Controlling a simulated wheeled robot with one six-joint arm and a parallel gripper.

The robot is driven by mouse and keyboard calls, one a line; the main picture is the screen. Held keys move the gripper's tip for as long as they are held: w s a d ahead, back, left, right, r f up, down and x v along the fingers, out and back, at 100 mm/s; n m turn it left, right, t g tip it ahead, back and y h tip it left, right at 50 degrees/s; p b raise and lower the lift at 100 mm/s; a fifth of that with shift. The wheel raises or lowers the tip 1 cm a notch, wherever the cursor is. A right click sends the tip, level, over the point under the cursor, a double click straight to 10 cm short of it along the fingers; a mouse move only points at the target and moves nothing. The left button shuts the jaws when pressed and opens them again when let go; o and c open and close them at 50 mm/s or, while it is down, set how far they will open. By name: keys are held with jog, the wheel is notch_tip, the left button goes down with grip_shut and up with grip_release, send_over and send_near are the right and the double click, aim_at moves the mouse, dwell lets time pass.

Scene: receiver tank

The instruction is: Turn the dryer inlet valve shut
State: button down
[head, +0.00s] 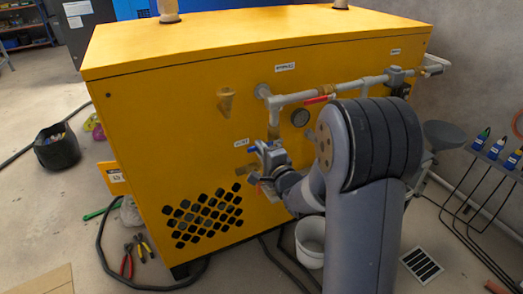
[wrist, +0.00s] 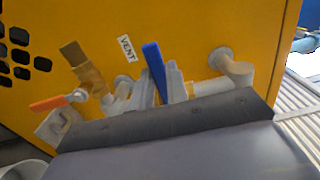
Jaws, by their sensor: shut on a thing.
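A blue lever handle (wrist: 153,72) stands between the two grey fingers of my gripper (wrist: 158,88) in the wrist view, and the fingers are shut on it. A small part of the blue handle (head: 252,149) shows in the head view beside my gripper (head: 268,155), low on the front of the yellow cabinet (head: 185,110). A white label reading VENT (wrist: 126,48) is next to the blue handle. The valve body under it is partly hidden by my gripper. A red handle (head: 318,99) lies along the upper horizontal pipe. I cannot read which label names the dryer inlet.
An orange handle on a brass valve (wrist: 48,104) is close to my gripper's left in the wrist view. A white bucket (head: 310,240) stands on the floor below. Pliers (head: 135,255) lie at left.

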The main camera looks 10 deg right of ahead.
jog(key=shift+r, duration=0.1)
jog(key=c, duration=1.4)
grip_release()
jog(key=shift+s, duration=0.1)
jog(key=p+v, duration=0.1)
jog(key=v, duration=0.9)
jog(key=shift+s+d, duration=0.1)
jog(key=shift+s, duration=0.2)
jog(key=b+x, duration=0.1)
jog(key=x, duration=0.9)
jog(key=shift+w+f, duration=0.2)
jog(key=shift+w, duration=0.2)
